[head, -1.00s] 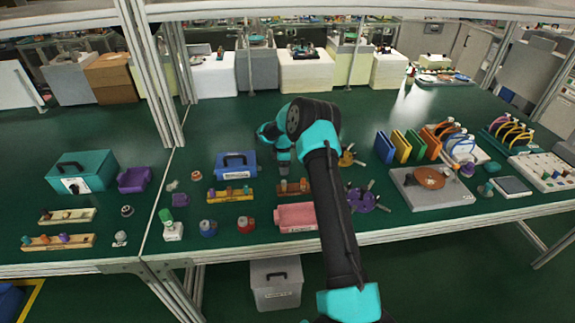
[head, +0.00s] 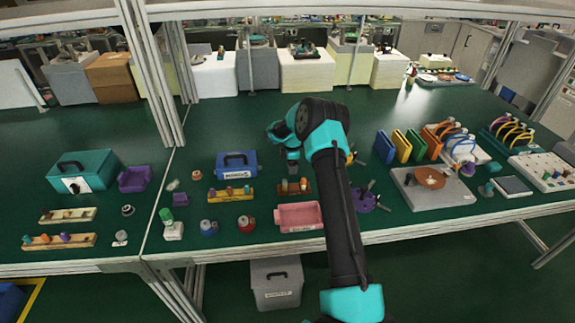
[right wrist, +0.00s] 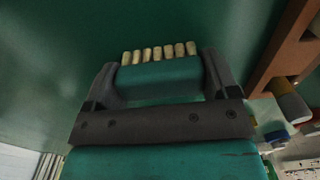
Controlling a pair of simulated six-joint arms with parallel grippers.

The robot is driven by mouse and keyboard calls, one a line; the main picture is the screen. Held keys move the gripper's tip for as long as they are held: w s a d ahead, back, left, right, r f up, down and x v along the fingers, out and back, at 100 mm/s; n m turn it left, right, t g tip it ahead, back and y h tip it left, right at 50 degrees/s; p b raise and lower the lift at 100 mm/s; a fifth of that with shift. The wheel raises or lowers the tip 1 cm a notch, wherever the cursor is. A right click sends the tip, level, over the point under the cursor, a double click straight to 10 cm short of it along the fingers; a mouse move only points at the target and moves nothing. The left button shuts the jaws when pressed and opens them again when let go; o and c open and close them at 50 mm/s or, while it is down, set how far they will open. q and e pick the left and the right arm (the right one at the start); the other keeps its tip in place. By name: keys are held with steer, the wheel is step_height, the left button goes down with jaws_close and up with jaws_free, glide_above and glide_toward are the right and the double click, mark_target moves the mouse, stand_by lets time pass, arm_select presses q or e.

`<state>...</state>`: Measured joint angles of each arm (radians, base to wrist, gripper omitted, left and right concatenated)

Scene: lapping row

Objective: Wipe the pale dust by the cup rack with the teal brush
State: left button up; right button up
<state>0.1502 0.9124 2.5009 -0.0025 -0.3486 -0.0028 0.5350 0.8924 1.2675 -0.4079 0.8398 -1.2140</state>
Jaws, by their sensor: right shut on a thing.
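My right gripper (head: 293,172) is over the green table, just behind a brown rack (head: 293,187) with small upright pieces in it. In the right wrist view the gripper (right wrist: 160,88) is shut on the teal brush (right wrist: 160,77), whose row of pale bristles points away from the palm. The brown rack also shows at the right of that view (right wrist: 281,55), beside the brush and apart from it. I cannot make out the pale dust, and the racks' labels are too small to tell which is the cup rack. My left gripper is not in view.
A blue box (head: 236,165) and a yellow rack (head: 231,194) stand left of the gripper. A pink tray (head: 299,216) lies in front, and a purple holder (head: 367,201) stands to the right. The table behind the gripper is clear.

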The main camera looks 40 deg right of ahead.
mark_target(302, 168)
steer(key=shift+s+d, duration=0.6)
steer(key=shift+d, duration=0.2)
steer(key=shift+s+d, duration=0.55)
steer(key=shift+d, duration=0.25)
steer(key=shift+s+d+r, duration=0.1)
steer(key=shift+s+d, duration=0.1)
step_height(302, 168, up, 8)
steer(key=shift+a, duration=0.1)
